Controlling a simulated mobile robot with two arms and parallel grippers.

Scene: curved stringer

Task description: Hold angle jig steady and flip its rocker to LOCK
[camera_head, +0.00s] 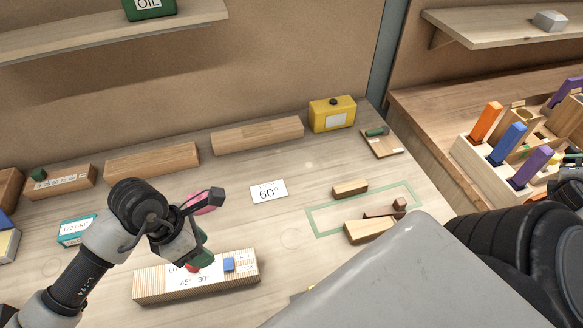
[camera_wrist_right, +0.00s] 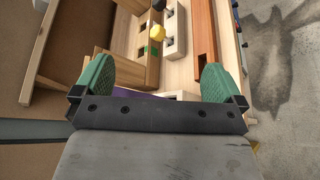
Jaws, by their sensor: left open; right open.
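The angle jig (camera_head: 152,290) is a long block with striped edges on the near part of the bench in the head view. Its white label shows 60, 45° and 30°. A small blue piece (camera_head: 228,264), perhaps the rocker, sits at its right beside small print I cannot read. A red part (camera_head: 192,268) shows partly behind my gripper. My left gripper (camera_head: 208,226) is open just above and behind the jig; its green pad overlaps the jig's back edge in view, and contact cannot be told. My right gripper (camera_wrist_right: 157,82) is open and empty in the right wrist view.
A "60°" card (camera_head: 268,191) lies behind the jig. Wood blocks (camera_head: 370,230) lie around a green outline at right. A yellow can (camera_head: 332,114) and long wooden blocks (camera_head: 257,134) line the back. A pink object (camera_head: 200,202) is partly behind my left gripper.

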